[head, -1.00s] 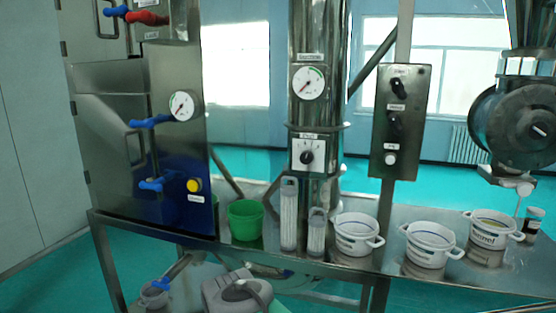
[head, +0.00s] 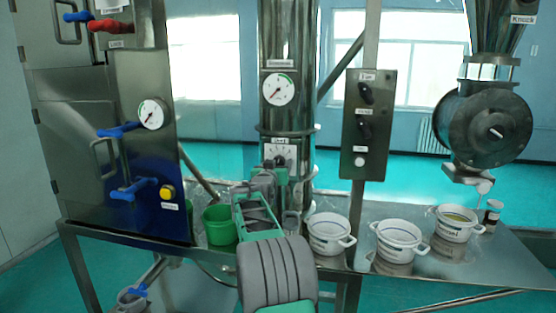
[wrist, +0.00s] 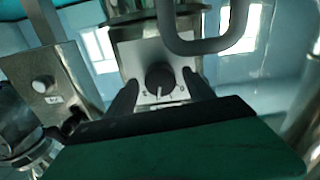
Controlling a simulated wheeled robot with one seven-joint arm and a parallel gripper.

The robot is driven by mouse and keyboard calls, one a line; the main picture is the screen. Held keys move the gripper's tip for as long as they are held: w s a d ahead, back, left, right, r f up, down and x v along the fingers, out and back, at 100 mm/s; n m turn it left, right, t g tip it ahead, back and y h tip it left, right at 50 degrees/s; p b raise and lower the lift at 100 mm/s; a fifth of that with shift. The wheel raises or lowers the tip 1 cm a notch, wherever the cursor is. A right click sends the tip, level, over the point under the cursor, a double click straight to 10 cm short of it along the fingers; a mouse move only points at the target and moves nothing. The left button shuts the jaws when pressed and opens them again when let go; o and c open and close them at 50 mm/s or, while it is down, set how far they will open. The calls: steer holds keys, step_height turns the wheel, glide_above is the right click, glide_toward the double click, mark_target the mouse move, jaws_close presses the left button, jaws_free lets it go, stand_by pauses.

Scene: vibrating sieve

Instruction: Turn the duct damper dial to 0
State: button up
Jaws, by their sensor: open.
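The duct damper dial (wrist: 160,78) is a dark round knob on a white square plate, on the steel duct column. In the wrist view it sits between the two dark fingers of my gripper (wrist: 161,95), which are open on either side of it. I cannot tell whether the fingers touch the knob. In the head view my gripper (head: 268,178) is in front of the dial plate (head: 279,152) and hides its lower part. The numbers on the scale are too small to read.
A round gauge (head: 279,89) is above the dial. A switch panel (head: 366,124) stands to the right. A green bucket (head: 219,224) and white pots (head: 329,234) stand on the steel table below. A grey curved handle (wrist: 205,48) crosses the upper wrist view.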

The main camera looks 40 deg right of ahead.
steer(key=shift+w+d, duration=0.25)
steer(key=shift+d, duration=0.05)
steer(key=shift+a, duration=0.1)
jaws_close()
stand_by(0.4)
